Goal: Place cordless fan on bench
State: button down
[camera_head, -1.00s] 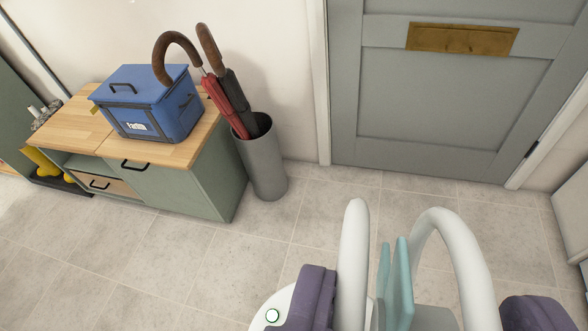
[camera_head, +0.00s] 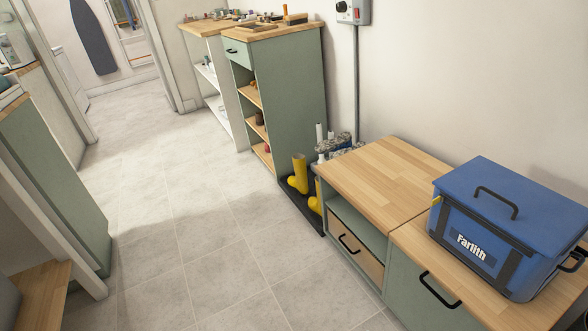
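A low bench (camera_head: 380,173) with a light wood top and green sides runs along the right wall. The left part of its top is bare. A blue lidded box (camera_head: 515,205) labelled "Farlith" stands on its right part. Below the top are an open shelf slot, a wooden drawer (camera_head: 355,245) and a green front with a black handle. I cannot make out a cordless fan in this view. My gripper is not in view.
Yellow boots (camera_head: 299,175) stand on a dark tray beside the bench's far end. Beyond is a tall green shelf unit (camera_head: 290,95). A green cabinet (camera_head: 50,180) stands at left. The tiled floor (camera_head: 185,220) between is clear.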

aim_at(380, 172)
jog(key=i+j+u, duration=0.15)
jog(key=i+u, duration=0.15)
jog(key=i, duration=0.5)
jog(key=i+u, duration=0.25)
jog(key=i, duration=0.5)
jog(key=i+z, duration=0.4)
jog(key=i+j+z, duration=0.1)
jog(key=i+z, duration=0.3)
jog(key=i, duration=0.1)
